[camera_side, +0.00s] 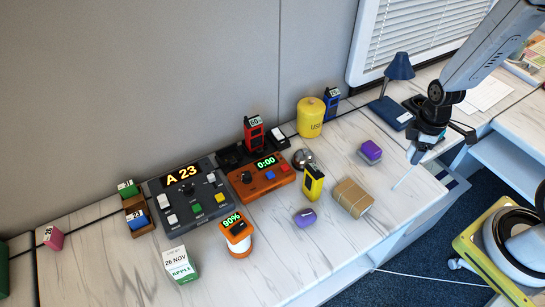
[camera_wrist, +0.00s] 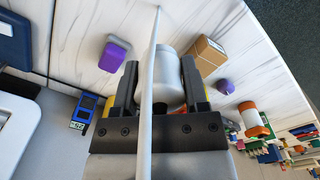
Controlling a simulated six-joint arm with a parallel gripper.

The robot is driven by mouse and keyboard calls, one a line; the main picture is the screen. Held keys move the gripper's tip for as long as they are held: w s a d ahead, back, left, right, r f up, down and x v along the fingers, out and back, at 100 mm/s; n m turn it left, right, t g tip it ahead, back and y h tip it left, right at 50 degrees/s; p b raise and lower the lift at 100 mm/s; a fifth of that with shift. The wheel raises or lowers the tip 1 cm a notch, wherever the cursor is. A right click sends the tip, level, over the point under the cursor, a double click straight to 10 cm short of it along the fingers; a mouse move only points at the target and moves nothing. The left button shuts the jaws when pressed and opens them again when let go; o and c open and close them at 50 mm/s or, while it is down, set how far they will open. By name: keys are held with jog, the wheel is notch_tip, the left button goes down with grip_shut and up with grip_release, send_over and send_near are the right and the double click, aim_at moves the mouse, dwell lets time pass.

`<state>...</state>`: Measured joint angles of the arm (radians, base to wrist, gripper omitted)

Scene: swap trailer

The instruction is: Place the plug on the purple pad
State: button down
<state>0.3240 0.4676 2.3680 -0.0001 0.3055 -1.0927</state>
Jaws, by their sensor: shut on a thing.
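My gripper (camera_side: 425,150) hangs above the right part of the marble-topped desk. In the wrist view, its dark fingers (camera_wrist: 160,82) are shut on a pale grey-white rounded piece, which looks like the plug (camera_wrist: 170,66). A thin white strip crosses in front of it and hides part of it. A purple block-like pad (camera_side: 371,151) lies on the desk left of my gripper, also in the wrist view (camera_wrist: 114,55). A smaller purple thing (camera_side: 305,217) lies nearer the front edge.
A brown box (camera_side: 353,198), a yellow device (camera_side: 313,182), an orange-and-white canister (camera_side: 237,237) and a yellow USB canister (camera_side: 310,117) stand to the left. A blue lamp (camera_side: 398,68) stands behind. Bare desk surrounds the purple pad. A round white thing (camera_side: 515,245) stands at right.

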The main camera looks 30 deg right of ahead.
jog(key=shift+s+a+r, duration=0.1)
jog(key=shift+a+r, duration=0.05)
jog(key=shift+r, duration=0.8)
jog(key=shift+a+r, duration=0.15)
jog(key=shift+r, duration=0.8)
jog(key=shift+f, duration=0.1)
jog(key=w+d+f, duration=0.2)
jog(key=w+f, duration=0.2)
jog(key=w, duration=0.5)
send_over(373, 146)
jog(key=s, duration=0.1)
jog(key=f, duration=0.4)
jog(key=shift+s+a+f, duration=0.15)
jog(key=shift+s+a, duration=0.05)
jog(key=shift+a, duration=0.05)
jog(key=shift+w+d+f, duration=0.1)
jog(key=shift+w+f, duration=0.35)
jog(key=shift+w+f, duration=0.25)
jog(key=shift+f, duration=1.6)
jog(key=shift+f, duration=0.1)
